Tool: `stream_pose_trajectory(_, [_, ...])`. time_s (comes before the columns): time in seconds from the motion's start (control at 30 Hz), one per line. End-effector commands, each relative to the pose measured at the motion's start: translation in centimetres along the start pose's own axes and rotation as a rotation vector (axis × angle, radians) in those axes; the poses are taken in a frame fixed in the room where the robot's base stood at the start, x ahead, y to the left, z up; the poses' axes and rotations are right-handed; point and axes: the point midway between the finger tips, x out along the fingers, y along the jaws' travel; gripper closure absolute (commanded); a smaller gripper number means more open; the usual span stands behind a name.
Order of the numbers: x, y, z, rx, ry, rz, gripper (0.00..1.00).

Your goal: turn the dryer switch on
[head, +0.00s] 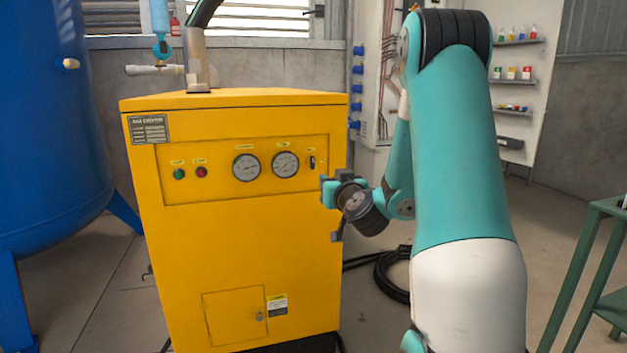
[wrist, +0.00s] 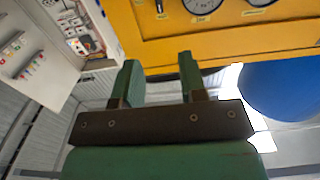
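The yellow air dryer (head: 240,240) stands in the middle of the head view. Its switch (head: 312,162), a small black lever, is at the right end of the front panel, right of two round gauges. My gripper (head: 328,188) is near the dryer's right front edge, a little below and right of the switch in the head view. In the wrist view my gripper (wrist: 158,70) has its two fingers apart, with nothing between them.
A green light (head: 179,174) and a red one (head: 201,172) are on the panel's left. A blue tank (head: 45,130) stands left of the dryer. A black hose (head: 392,278) lies on the floor behind my arm. A green table frame (head: 590,250) is at the right.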

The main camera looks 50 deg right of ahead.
Motion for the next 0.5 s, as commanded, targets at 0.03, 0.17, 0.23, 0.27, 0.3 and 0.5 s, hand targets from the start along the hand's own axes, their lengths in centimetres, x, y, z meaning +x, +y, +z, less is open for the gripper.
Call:
stream_pose_trajectory(0.03, [0.3, 0.2, -0.1, -0.001, 0.002, 0.006, 0.62])
stream_pose_trajectory(0.17, [1.8, 0.2, -0.7, -0.002, 0.002, 0.006, 0.62])
stream_pose_trajectory(0.23, [3.0, 0.1, -0.8, 0.0, 0.0, 0.004, 0.62])
stream_pose_trajectory(0.27, [3.5, 0.1, -0.9, -0.002, 0.001, 0.003, 0.62])
stream_pose_trajectory(0.3, [4.2, 0.1, -0.9, -0.001, 0.0, 0.004, 0.62])
stream_pose_trajectory(0.5, [7.7, 0.1, -0.9, -0.002, 0.0, 0.003, 0.62])
